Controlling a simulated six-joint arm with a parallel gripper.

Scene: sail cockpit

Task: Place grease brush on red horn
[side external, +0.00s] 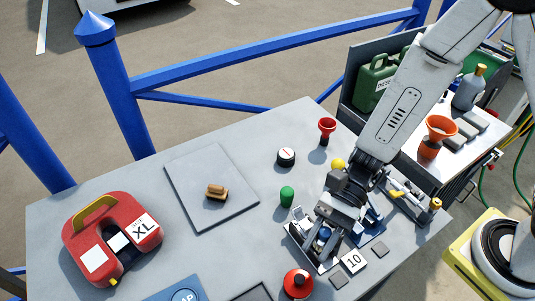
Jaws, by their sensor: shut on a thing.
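A red horn (327,127) with a flared red top stands upright at the back right of the grey table. My gripper (318,238) is low over a grey tray (297,238) at the table's right front. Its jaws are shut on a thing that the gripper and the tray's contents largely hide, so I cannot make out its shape. I cannot pick out the grease brush for certain. My gripper is well in front of the red horn and apart from it.
A tan block (217,192) lies on a grey mat (190,160). A red round-topped thing (298,283) stands in front. A red case (112,238) is at left.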

